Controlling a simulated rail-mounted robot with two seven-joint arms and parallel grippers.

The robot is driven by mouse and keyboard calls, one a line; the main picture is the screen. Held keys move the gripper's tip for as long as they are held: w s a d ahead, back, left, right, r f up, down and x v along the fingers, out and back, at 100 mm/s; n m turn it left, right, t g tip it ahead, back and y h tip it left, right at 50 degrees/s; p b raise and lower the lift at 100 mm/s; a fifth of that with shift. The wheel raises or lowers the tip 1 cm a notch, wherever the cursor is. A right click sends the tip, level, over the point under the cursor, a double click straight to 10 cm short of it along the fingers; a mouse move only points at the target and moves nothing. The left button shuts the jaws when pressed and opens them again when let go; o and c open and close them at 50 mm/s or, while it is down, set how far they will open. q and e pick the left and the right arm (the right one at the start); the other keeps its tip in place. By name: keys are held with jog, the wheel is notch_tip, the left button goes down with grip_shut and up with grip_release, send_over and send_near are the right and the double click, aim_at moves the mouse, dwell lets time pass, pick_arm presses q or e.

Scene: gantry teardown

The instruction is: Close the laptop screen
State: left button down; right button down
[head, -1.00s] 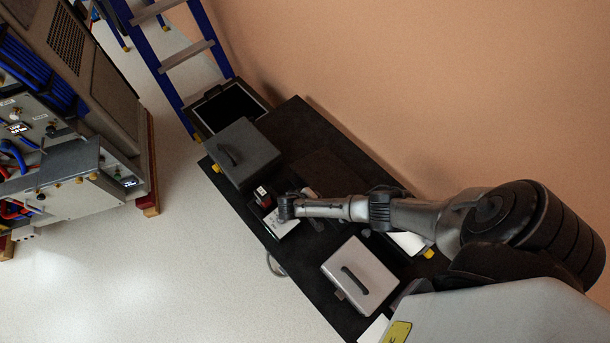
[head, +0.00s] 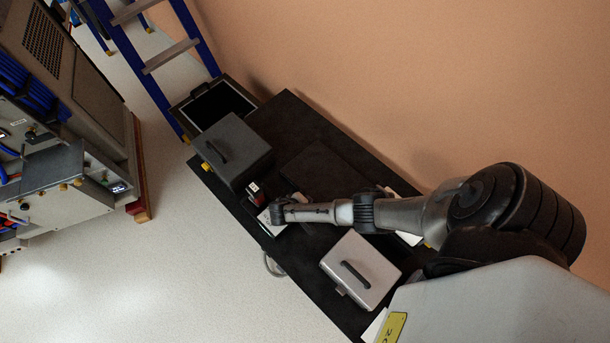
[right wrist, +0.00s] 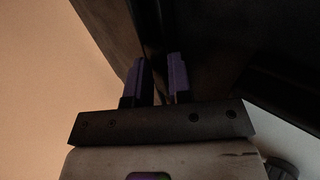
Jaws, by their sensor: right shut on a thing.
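A flat dark panel (head: 318,170), probably the laptop screen, shows over the black table in the head view. I cannot clearly make out the laptop's base or hinge. My right arm reaches in from the right, and its wrist end lies over a small pale object by the panel's lower left; the fingertips are hidden there. In the right wrist view my right gripper (right wrist: 160,82) has purple-tipped fingers on either side of a thin dark edge (right wrist: 152,35), and is shut on it. Dark surfaces fill the view beyond. My left gripper is not in view.
A black table (head: 286,112) runs along the orange wall. It holds a dark case (head: 232,150), a silver case (head: 362,270) and a small black, white and red box (head: 254,193). Pale floor is clear at left.

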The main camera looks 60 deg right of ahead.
jog(key=shift+d, duration=0.1)
jog(key=c, duration=1.2)
grip_release()
jog(key=shift+d, duration=0.1)
jog(key=shift+a+r, duration=0.45)
jog(key=shift+r, duration=0.05)
jog(key=p+v, duration=0.1)
jog(key=v, duration=1.1)
jog(key=shift+w+a+r+p, duration=0.15)
jog(key=shift+w+a+p, duration=0.05)
jog(key=shift+p, duration=0.2)
